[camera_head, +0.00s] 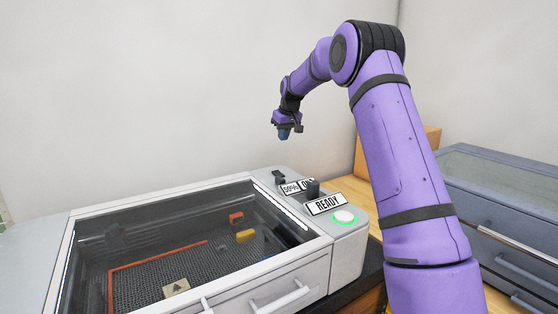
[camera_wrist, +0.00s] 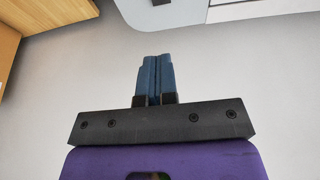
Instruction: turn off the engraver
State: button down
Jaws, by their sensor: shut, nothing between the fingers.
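The engraver (camera_head: 352,262) is a grey-white machine with a dark glass lid at the lower left of the head view. Its right-hand panel carries a round white button (camera_head: 344,216) with a lit green ring, a label reading READY (camera_head: 325,204), and two dark knobs, the nearer one (camera_head: 313,188) partly covering a label behind it. Another label reads 50%. My gripper (camera_head: 284,134) is shut and empty, above and behind the panel, apart from it. In the wrist view, the blue fingers of my gripper (camera_wrist: 156,60) are together, with nothing between them.
Inside the engraver lie a red block (camera_head: 236,218), a yellow block (camera_head: 246,236) and a tag with a dark triangle (camera_head: 176,288). A cardboard box (camera_head: 432,137) and a grey drawer cabinet (camera_head: 500,185) stand to the right, behind my arm. The air above the panel is clear.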

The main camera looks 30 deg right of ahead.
aim_at(279, 173)
jog(key=x, duration=1.2)
jog(key=shift+s+f, duration=0.15)
jog(key=shift+f, duration=0.85)
jog(key=shift+f, duration=0.65)
jog(key=shift+s, duration=0.65)
